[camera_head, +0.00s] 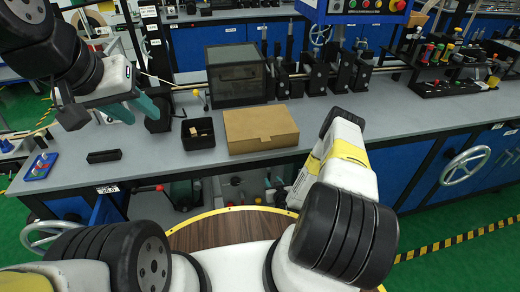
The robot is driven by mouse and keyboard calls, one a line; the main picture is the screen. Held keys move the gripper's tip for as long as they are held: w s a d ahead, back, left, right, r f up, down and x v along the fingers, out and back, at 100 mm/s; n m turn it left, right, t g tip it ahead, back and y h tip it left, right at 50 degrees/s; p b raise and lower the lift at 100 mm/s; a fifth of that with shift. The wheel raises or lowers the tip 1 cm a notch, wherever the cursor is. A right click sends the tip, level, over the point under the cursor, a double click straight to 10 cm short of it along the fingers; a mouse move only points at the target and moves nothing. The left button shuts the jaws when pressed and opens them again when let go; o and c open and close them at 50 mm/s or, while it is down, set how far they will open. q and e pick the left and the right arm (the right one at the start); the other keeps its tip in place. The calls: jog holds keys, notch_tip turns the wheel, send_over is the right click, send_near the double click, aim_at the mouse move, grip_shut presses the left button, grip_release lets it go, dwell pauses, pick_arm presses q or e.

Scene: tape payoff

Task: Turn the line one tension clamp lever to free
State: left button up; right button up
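A small upright lever with a yellow knob (197,93) stands on the bench, left of the grey machine box. I cannot tell for sure whether it is the line one tension clamp lever or how it is set. My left gripper (132,107) reaches in from the left above the bench. Its two teal fingers are apart with nothing seen between them. It is left of the yellow knob and apart from it, in front of a black block (157,113) that it partly overlaps.
A grey machine box (237,74) stands behind a cardboard box (261,128) and a small black bin (197,133). A black bar (104,156) lies at the front left. Black stands on a rod line the right. The bench (420,118) is clear at the front right.

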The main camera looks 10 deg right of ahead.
aim_at(269, 175)
jog(key=x, duration=0.7)
jog(key=shift+w+f, duration=0.1)
jog(key=shift+w, duration=0.3)
grip_shut()
dwell(1.0)
